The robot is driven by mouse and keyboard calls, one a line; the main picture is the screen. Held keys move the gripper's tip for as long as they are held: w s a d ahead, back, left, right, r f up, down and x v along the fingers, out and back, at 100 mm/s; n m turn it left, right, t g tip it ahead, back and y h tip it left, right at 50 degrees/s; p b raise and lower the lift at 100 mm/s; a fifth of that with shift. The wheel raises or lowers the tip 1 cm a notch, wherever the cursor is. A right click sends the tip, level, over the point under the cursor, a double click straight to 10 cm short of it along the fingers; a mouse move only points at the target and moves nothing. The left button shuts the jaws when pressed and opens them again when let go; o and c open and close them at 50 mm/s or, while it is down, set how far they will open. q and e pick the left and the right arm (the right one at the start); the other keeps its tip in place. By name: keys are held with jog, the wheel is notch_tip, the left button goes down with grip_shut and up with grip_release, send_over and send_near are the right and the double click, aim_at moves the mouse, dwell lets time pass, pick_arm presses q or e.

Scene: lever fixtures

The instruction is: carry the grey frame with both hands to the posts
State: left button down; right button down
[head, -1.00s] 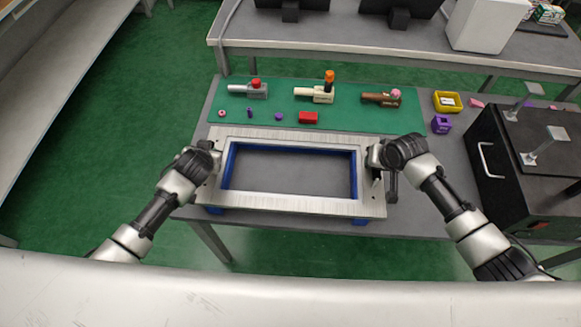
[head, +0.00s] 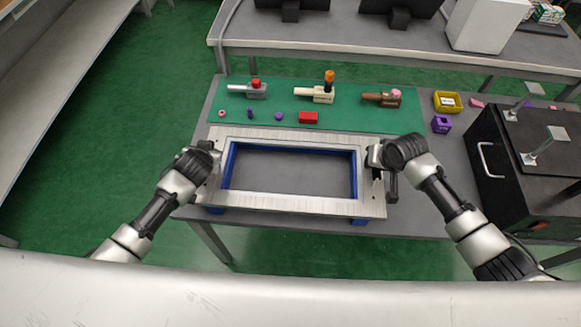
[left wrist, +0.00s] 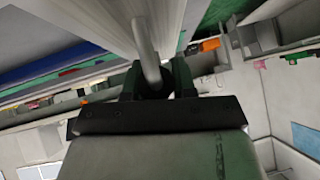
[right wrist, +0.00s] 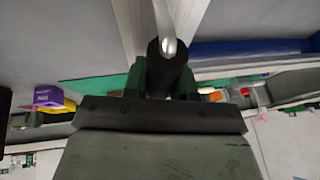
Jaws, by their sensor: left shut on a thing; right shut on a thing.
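The grey frame (head: 290,203) is a flat rectangle with a large opening, at the near part of the table in the head view. Blue parts (head: 230,170) show inside its opening and below its near edge; I cannot tell whether the frame touches them. My left gripper (head: 210,157) is shut on the handle at its left end; the bar (left wrist: 146,45) shows in the left wrist view. My right gripper (head: 376,160) is shut on the right-end handle, whose bar (right wrist: 164,22) shows in the right wrist view. Two metal uprights (head: 545,145), perhaps the posts, stand on the black box.
The black box (head: 490,190) with a handle stands right of my right arm. A green mat (head: 350,120) behind the frame holds lever fixtures (head: 315,94), a red block (head: 308,118) and small purple pieces. A yellow bin (head: 447,102) and purple cube (head: 441,124) lie right of the mat.

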dwell(0.3)
